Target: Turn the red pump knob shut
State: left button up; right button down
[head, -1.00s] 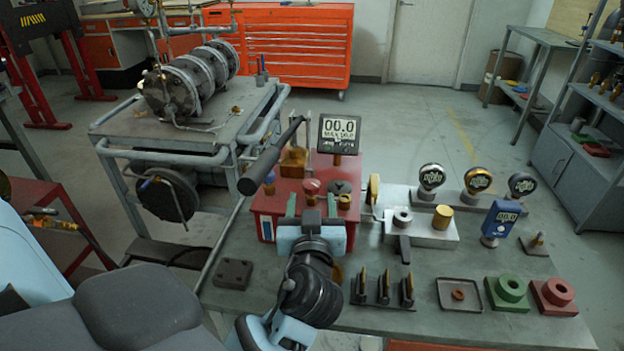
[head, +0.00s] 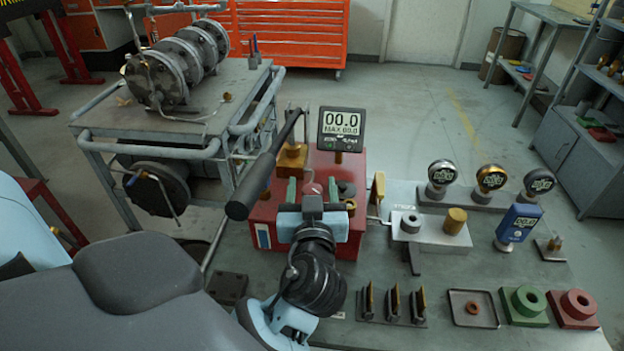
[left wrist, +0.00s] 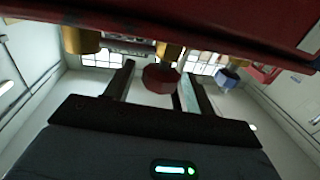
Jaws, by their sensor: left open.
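The red pump knob (head: 311,188) sits on top of the red pump box (head: 263,222) and is partly hidden behind my left gripper (head: 312,186). The gripper is open, with one finger on each side of the knob in the head view. In the left wrist view the dark red knob (left wrist: 160,78) shows between the two open fingers (left wrist: 157,72). I cannot tell whether either finger touches it. My right gripper is not in view.
A long black-gripped lever (head: 250,187) rises at the box's left. Brass and dark fittings sit close around the knob. A grey block with cylinders (head: 430,234) is to the right, and gauges (head: 441,175) stand behind it.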

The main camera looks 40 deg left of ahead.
pick_arm(q)
jog(key=shift+w+a, duration=0.1)
jog(key=shift+c, duration=0.9)
jog(key=c, duration=0.8)
